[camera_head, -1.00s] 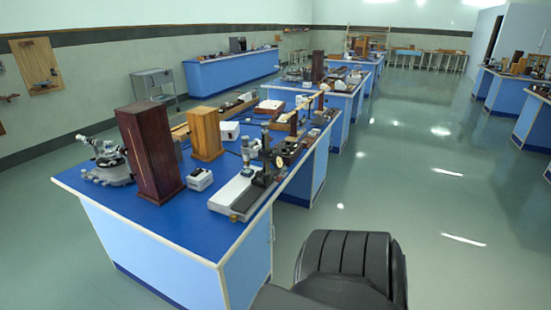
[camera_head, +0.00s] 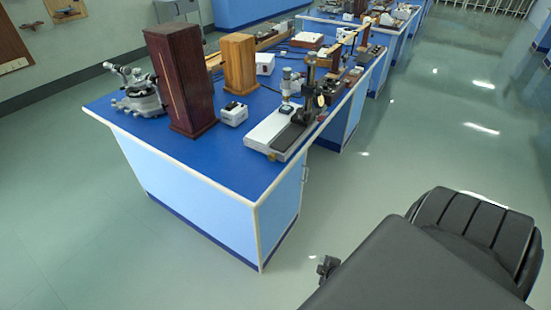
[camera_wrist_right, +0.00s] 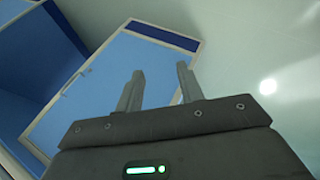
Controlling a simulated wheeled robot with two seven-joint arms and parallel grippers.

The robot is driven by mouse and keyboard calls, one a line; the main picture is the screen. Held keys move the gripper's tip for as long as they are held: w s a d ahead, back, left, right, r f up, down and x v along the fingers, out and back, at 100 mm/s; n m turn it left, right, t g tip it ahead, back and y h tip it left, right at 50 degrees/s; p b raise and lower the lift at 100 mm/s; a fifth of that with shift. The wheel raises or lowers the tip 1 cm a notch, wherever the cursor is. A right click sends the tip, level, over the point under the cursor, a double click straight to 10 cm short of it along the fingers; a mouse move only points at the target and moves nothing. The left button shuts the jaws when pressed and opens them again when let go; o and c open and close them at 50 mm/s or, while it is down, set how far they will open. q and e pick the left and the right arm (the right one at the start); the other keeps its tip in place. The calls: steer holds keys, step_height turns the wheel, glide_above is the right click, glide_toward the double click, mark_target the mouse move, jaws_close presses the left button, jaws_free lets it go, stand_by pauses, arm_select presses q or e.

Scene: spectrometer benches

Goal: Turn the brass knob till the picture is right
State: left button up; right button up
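On the near blue bench (camera_head: 215,160) stands an instrument with a long white base (camera_head: 272,128) and a dark upright post (camera_head: 309,92), near the bench's right edge. A grey-and-black instrument with a round base (camera_head: 140,99) stands at the bench's left end. My right gripper (camera_wrist_right: 159,74) is open and empty in the right wrist view, with its two fingers apart and a light blue bench panel (camera_wrist_right: 125,65) behind them. My left gripper is not in view.
More benches with apparatus stretch behind. The green floor (camera_head: 420,140) to the right of the bench is open.

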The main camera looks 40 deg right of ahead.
steer(key=w+d+r+n+t+b, duration=0.2)
steer(key=w+d+r+n+t, duration=0.15)
steer(key=w+r, duration=0.45)
steer(key=n+t+y+b, duration=0.2)
steer(key=n+t+b, duration=0.3)
steer(key=n+t, duration=0.2)
glide_toward(272, 157)
steer(key=shift+m, duration=0.25)
steer(key=w, duration=0.2)
steer(key=w+f, duration=0.1)
steer(key=w, duration=0.2)
steer(key=w+d, duration=0.1)
steer(key=w, duration=0.2)
steer(key=shift+w+f, duration=0.2)
steer(key=shift+f, duration=0.05)
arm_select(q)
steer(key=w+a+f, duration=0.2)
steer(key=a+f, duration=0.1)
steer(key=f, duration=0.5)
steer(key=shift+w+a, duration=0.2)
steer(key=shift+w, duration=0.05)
arm_select(e)
steer(key=shift+w, duration=0.15)
